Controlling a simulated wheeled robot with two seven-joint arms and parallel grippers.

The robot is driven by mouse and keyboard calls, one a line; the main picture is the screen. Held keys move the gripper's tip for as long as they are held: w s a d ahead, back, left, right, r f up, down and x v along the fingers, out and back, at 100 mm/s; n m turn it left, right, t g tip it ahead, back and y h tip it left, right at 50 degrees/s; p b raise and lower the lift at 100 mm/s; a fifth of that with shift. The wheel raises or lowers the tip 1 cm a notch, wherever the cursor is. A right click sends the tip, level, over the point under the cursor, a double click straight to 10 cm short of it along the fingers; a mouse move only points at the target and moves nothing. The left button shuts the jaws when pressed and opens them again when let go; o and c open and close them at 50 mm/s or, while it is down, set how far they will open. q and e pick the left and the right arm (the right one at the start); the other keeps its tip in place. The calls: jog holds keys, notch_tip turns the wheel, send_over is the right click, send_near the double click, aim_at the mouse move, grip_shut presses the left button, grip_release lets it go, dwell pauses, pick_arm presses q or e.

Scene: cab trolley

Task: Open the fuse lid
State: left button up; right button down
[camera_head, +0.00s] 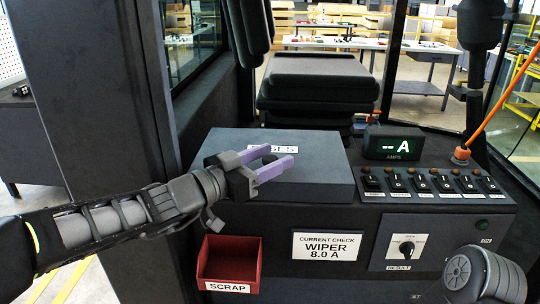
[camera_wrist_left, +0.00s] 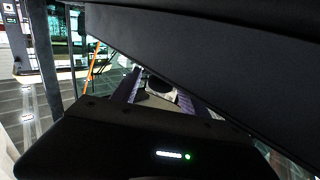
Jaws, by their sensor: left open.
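The fuse lid (camera_head: 318,176) is a flat, dark blue-grey cover on the console, lying shut. Its white label is partly hidden by my gripper, and only its last letters show. A small dark knob (camera_head: 269,159) shows between the fingers of my left gripper (camera_head: 281,154). The gripper is open, with its two purple fingers over the lid, one on each side of the knob. In the left wrist view a rounded dark knob (camera_wrist_left: 158,86) sits between the fingers; I cannot tell whether they touch it. My right gripper is not in view.
A red SCRAP bin (camera_head: 229,264) is on the console front below my left gripper. A WIPER 8.0 A card (camera_head: 327,246) is beside it. An AMPS display (camera_head: 393,143) and a row of switches (camera_head: 430,184) are right of the lid. A dark seat (camera_head: 318,85) stands behind, a pillar (camera_head: 95,90) at left.

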pick_arm(q)
jog(key=shift+c, duration=0.4)
grip_shut()
dwell(0.9)
